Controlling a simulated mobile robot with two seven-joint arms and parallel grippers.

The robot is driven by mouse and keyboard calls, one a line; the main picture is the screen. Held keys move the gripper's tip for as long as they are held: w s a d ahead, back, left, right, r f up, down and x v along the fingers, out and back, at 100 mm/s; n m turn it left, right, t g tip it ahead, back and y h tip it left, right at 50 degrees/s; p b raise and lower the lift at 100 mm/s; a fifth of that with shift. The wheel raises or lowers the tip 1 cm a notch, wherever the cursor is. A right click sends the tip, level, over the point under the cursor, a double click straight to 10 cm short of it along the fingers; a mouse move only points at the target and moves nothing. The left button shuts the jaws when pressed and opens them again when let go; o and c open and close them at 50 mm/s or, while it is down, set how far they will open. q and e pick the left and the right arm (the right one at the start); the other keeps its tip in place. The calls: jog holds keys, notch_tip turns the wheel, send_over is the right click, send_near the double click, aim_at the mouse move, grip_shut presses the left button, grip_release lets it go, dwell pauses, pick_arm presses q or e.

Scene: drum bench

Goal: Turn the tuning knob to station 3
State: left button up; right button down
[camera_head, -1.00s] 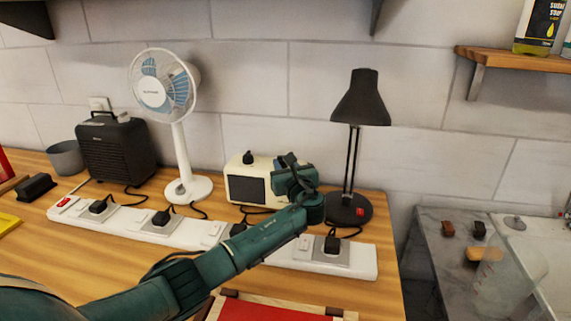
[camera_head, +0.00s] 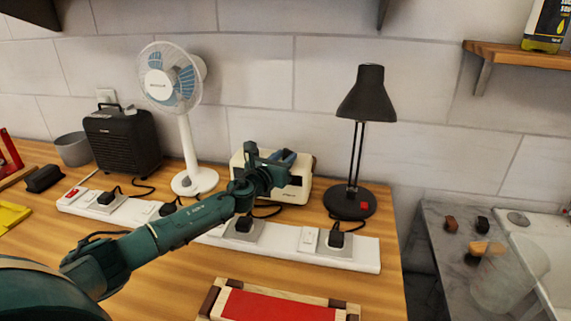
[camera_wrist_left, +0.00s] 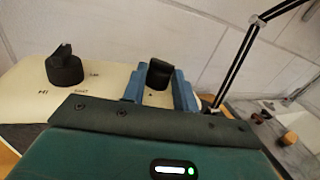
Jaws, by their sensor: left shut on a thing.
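The cream radio (camera_head: 302,187) stands on the wooden bench between the fan and the lamp, partly hidden behind my left arm. In the left wrist view, its cream top (camera_wrist_left: 112,78) carries a black knob (camera_wrist_left: 65,68) on the left, with small printed marks around it. A second black knob (camera_wrist_left: 160,74) lies between the blue fingers of my left gripper (camera_wrist_left: 160,88). My left gripper also shows at the radio in the head view (camera_head: 284,160); it is shut on this right-hand knob. The knob's setting and station marks cannot be read. My right gripper is out of view.
A white power strip (camera_head: 285,245) with several plugs and cords runs in front. A white fan (camera_head: 187,140) stands left of the radio, a black lamp (camera_head: 350,205) right. A black heater (camera_head: 122,143) is further left. A red-topped wooden item (camera_head: 280,306) lies at the front edge.

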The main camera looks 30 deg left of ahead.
pick_arm(q)
jog(key=shift+a+f+m+h+b, duration=0.1)
jog(key=shift+a+m+h+b, duration=0.15)
jog(key=shift+m+h+b, duration=0.65)
jog(key=shift+h, duration=0.4)
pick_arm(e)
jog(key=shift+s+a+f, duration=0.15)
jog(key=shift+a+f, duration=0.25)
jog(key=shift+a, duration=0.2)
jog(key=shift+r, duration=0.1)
pick_arm(q)
jog(key=o, duration=0.9)
jog(key=shift+o, duration=0.2)
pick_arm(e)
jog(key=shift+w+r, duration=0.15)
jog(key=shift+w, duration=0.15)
